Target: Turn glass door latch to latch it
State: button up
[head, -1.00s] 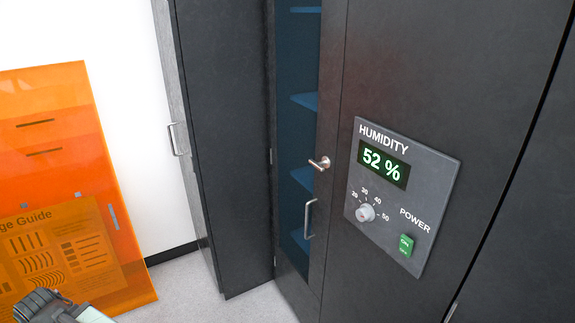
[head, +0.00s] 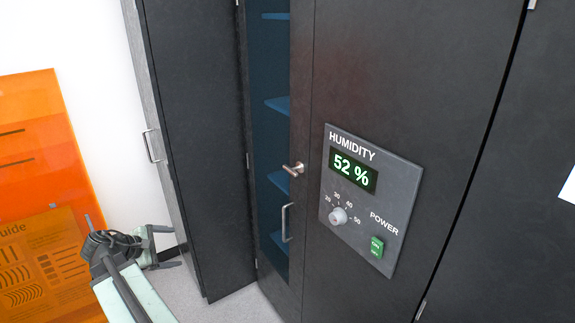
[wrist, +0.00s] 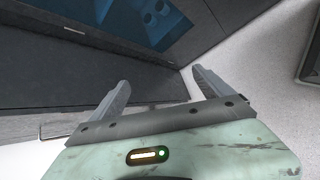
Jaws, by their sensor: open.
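The glass door (head: 270,212) is a narrow dark-framed door with a blue-tinted pane in the head view, and shelves show behind it. Its latch (head: 293,168) is a small metal lever at the door's right edge, pointing left and roughly level. A metal pull handle (head: 287,222) is below the latch. My gripper (head: 175,247) is at the lower left of the head view, well left of and below the latch. It is open and empty. In the wrist view its two fingers (wrist: 162,88) are spread apart, with part of the blue-tinted glass (wrist: 145,25) beyond them.
A humidity panel (head: 372,200) reading 52 % is right of the latch, with a knob (head: 338,215) and a green power switch (head: 377,247). A dark cabinet side (head: 195,150) stands between my gripper and the glass door. Orange sheets (head: 35,170) lean at the left.

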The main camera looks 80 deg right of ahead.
jog(key=s+d+r+n+g+h+p, duration=0.1)
jog(key=s+d+r+g, duration=0.2)
jog(key=s+d+r, duration=0.35)
jog(key=s+d+r+n+g+h, duration=0.15)
jog(key=s+d+r, duration=0.25)
jog(key=s+d, duration=0.45)
jog(key=n+g, duration=0.2)
jog(key=g, duration=0.3)
send_near(288, 170)
jog(key=x, duration=1)
jog(key=shift+s+d+p, duration=0.15)
jog(key=shift+s+p, duration=0.2)
jog(key=shift+p, duration=0.05)
jog(key=c, duration=1.4)
jog(key=shift+o, duration=0.2)
